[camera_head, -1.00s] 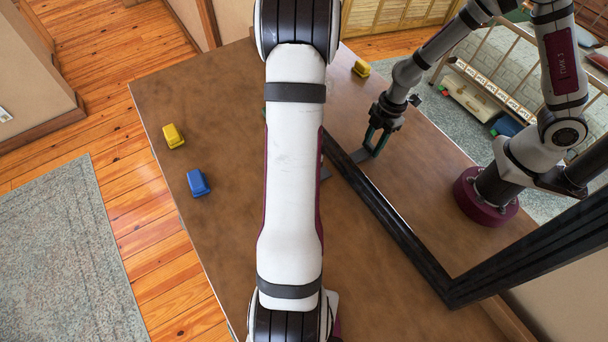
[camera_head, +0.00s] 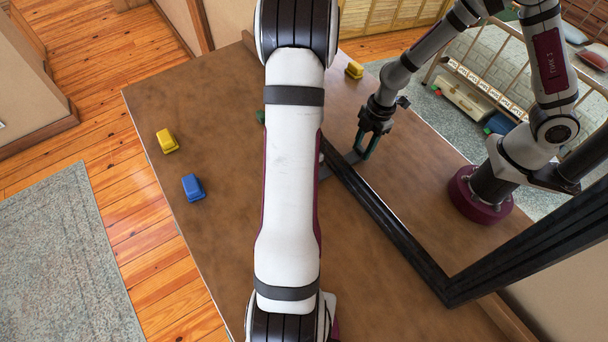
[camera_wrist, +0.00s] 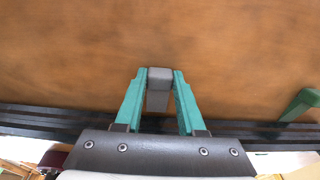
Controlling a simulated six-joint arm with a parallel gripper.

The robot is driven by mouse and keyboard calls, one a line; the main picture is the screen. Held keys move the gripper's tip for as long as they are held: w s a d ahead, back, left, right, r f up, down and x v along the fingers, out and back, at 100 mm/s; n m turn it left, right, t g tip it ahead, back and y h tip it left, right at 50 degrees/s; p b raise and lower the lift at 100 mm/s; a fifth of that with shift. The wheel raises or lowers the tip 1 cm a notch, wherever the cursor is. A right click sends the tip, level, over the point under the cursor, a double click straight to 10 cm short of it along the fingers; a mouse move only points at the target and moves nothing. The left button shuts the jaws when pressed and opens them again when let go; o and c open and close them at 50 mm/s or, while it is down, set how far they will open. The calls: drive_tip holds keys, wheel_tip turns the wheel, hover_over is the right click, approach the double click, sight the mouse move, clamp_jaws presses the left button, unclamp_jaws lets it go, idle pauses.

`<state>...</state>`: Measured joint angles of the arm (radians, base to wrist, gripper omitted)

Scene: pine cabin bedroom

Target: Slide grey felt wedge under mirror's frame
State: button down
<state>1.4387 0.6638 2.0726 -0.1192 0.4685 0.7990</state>
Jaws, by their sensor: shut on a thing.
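My gripper (camera_wrist: 159,73) has teal fingers, and in the wrist view they are closed on the grey felt wedge (camera_wrist: 158,101). The wedge sits between the fingers over the brown top, and its narrower part points toward the mirror's black frame (camera_wrist: 60,122). I cannot tell whether it touches the frame. In the head view my arm hides the gripper, and only a bit of grey (camera_head: 325,172) shows beside the frame's lower rail (camera_head: 385,218). The mirror (camera_head: 425,185) reflects my arm and gripper.
On the brown tabletop (camera_head: 215,245) at left lie a yellow block (camera_head: 167,141) and a blue block (camera_head: 193,187). A green object (camera_wrist: 303,103) stands by the frame at right in the wrist view.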

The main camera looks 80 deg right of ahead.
drive_tip(key=shift+s+d, duration=0.6)
idle(0.5)
drive_tip(key=shift+c, duration=2.1)
unclamp_jaws()
drive_tip(key=shift+r, duration=0.1)
wheel_tip(320, 180, up, 16)
drive_tip(key=w+a+r+n, duration=0.4)
drive_tip(key=w+a+n, duration=0.3)
drive_tip(key=w+a, duration=0.55)
drive_tip(key=w+a+r+n+y, duration=0.1)
drive_tip(key=w+a+r+n, duration=0.15)
drive_tip(key=a+n, duration=0.85)
drive_tip(key=s+a+n, duration=0.1)
drive_tip(key=s+a, duration=0.1)
drive_tip(key=a, duration=0.5)
drive_tip(key=s+a+f+n, duration=0.1)
drive_tip(key=s+a+n, duration=0.1)
drive_tip(key=a, duration=0.6)
drive_tip(key=shift+s+a+f+y, duration=0.3)
drive_tip(key=shift+s+y, duration=0.1)
drive_tip(key=shift+s, duration=0.4)
